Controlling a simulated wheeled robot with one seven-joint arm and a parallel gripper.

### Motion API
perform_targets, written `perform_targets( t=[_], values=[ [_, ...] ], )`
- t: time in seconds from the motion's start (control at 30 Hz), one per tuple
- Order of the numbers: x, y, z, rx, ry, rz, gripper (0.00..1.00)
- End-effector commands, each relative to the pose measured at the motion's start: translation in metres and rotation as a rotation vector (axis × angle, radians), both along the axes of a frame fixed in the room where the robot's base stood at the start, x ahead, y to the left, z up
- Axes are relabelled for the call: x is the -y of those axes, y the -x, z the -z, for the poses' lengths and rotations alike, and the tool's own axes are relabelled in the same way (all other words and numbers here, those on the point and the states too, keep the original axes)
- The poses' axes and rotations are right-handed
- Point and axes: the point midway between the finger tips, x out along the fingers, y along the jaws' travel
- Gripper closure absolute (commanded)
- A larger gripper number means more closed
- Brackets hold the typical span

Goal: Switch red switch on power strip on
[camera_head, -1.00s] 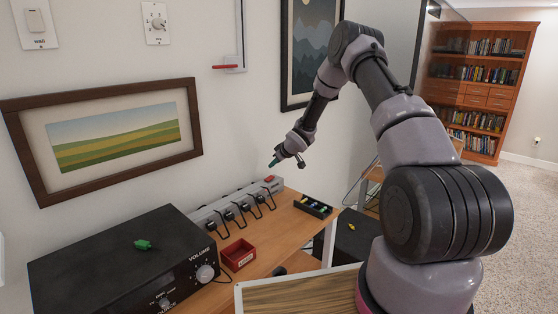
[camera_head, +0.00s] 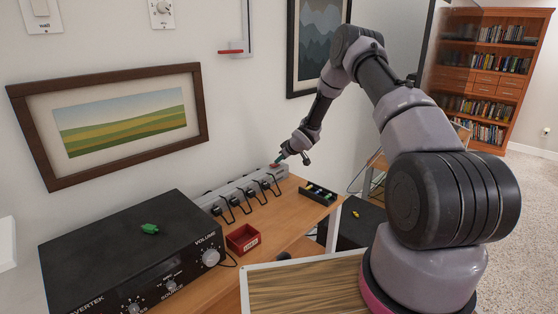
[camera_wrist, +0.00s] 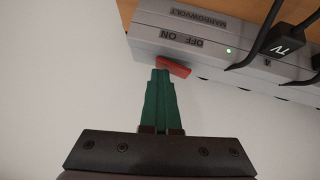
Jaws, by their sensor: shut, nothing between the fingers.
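The grey power strip (camera_head: 240,187) lies on the wooden desk along the wall, with several black plugs in it. Its red switch (camera_wrist: 174,66) is a rocker at the strip's end, beside the printed words OFF and ON. A green light (camera_wrist: 229,51) on the strip is lit. My gripper (camera_wrist: 161,72) has green fingers, shut and empty, with the tips right at the red switch. They look to be touching it, but I cannot be sure. In the head view my gripper (camera_head: 279,159) is just above the strip's far end, and the switch (camera_head: 275,165) is partly hidden.
A black amplifier (camera_head: 120,245) with a green item on top stands at left. A small red box (camera_head: 243,238) and a black tray (camera_head: 318,194) sit on the desk (camera_head: 285,225). A framed picture hangs on the wall above.

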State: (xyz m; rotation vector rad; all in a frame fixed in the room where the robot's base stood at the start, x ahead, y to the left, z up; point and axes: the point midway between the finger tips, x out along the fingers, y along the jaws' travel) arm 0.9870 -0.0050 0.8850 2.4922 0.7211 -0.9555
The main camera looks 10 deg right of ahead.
Motion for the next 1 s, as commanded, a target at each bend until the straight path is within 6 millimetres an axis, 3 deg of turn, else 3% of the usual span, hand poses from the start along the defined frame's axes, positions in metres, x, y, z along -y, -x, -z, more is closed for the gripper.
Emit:
perform_targets(
  t=[0.8, 1.0],
  values=[
    [-0.013, 0.010, -0.002, -0.002, 0.000, 0.000, 1.00],
    [-0.024, 0.008, -0.021, 0.000, 0.000, 0.000, 1.00]
  ],
)
